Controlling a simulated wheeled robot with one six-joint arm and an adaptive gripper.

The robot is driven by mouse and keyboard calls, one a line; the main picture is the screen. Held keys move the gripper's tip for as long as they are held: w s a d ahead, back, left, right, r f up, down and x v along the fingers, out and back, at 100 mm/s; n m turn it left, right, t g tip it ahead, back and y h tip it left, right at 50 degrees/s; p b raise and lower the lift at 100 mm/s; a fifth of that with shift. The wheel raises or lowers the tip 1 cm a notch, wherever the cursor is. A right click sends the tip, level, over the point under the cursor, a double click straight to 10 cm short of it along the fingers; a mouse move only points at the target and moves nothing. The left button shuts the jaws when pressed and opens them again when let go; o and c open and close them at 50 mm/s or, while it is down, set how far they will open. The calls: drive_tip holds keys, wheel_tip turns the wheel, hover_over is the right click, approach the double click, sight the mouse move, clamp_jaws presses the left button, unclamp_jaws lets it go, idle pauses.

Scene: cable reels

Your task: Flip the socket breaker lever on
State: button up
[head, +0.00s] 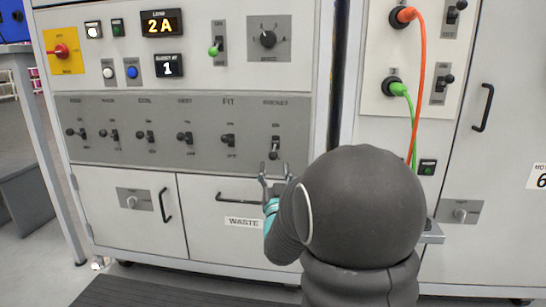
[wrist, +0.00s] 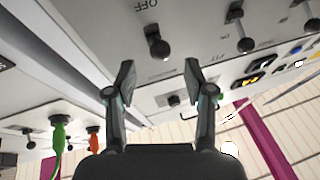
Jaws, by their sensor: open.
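The socket breaker lever (head: 275,148) is at the right end of the grey breaker panel. Its dark knob is at the low end of its slot. My gripper (head: 275,172) is open just below the lever, fingers pointing up at the panel. In the wrist view, a dark-knobbed lever (wrist: 157,43), which appears to be the same one, shows beyond and between the two spread fingertips of my gripper (wrist: 160,80), with an OFF label beside it. The fingers look apart from the lever, with nothing between them. My dark wrist hides part of the cabinet to the lower right.
Several other breaker levers, including the PIT lever (head: 228,140), stand in a row to the left. A drawer handle (head: 238,198) and WASTE label (head: 243,222) are below. Orange (head: 407,15) and green (head: 398,89) plugs with cables are on the right cabinet.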

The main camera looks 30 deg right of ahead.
sight(273, 159)
drive_tip(key=shift+x, duration=3.05)
clamp_jaws()
